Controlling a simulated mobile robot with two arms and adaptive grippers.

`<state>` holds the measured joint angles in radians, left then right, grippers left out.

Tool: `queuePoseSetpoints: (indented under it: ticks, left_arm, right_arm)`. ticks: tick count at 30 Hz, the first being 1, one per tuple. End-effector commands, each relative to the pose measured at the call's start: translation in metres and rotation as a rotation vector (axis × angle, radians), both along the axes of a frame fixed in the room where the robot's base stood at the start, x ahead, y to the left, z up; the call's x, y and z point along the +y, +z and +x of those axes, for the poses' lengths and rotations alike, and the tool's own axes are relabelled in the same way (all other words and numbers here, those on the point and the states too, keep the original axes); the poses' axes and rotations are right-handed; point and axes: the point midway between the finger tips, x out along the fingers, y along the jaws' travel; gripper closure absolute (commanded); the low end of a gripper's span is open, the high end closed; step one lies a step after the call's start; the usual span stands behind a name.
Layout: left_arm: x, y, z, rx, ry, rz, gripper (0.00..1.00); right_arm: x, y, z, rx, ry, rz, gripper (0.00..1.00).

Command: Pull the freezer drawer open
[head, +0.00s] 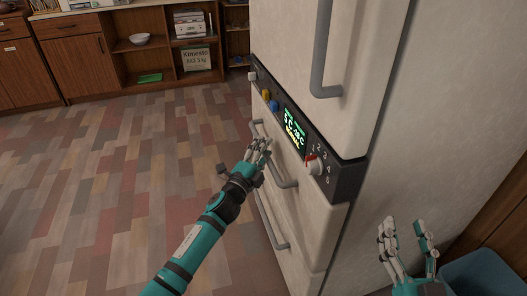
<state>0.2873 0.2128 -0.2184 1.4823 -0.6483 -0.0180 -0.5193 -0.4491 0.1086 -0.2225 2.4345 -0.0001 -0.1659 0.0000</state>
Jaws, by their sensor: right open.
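The freezer is the lower part of a large cream fridge, below a black control panel (298,138) with a green display and knobs. Its upper drawer (314,208) has a grey bar handle (284,181), and a lower drawer has a similar handle (272,236). Both drawers look closed. My right gripper (404,232) is open and empty to the right of the fridge, apart from the drawers.
The fridge's upper door (290,50) has a long grey vertical handle (323,55). A blue bin (480,275) stands at bottom right. Wooden cabinets (75,62) and shelves with a white bowl (139,39) line the back. The tiled floor (120,160) left of the drawers is clear.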

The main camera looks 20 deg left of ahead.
Motion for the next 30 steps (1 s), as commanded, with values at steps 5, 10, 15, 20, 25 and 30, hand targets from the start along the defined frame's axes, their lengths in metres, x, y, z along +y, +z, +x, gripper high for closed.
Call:
queuePoseSetpoints:
  ticks: [5,10,15,20,25,30]
  left_arm:
    - [-0.0001,-0.0001,-0.0003,0.0,0.0,0.0,0.7]
    - [0.0,-0.0003,-0.0005,0.0,0.0,0.0,0.93]
    - [-0.0001,-0.0009,-0.0006,0.001,0.0,0.0,1.0]
    - [-0.0001,-0.0014,-0.0008,0.002,0.0,-0.001,1.0]
    - [0.0006,-0.0018,-0.0011,0.003,-0.001,-0.001,1.0]
    - [0.0087,-0.0025,-0.0029,0.005,0.0,0.0,1.0]
  right_arm:
    - [0.0,-0.0001,0.0001,0.001,0.0,0.0,0.56]
    - [-0.0001,-0.0002,0.0001,0.001,0.0,0.0,0.56]
    - [-0.0002,-0.0003,0.0001,0.002,-0.001,0.0,0.56]
    - [-0.0002,-0.0003,0.0,0.002,-0.001,0.0,0.56]
    - [-0.0002,-0.0002,0.0001,0.002,-0.001,0.0,0.56]
    - [-0.0002,-0.0024,0.0009,0.022,-0.001,-0.005,0.56]
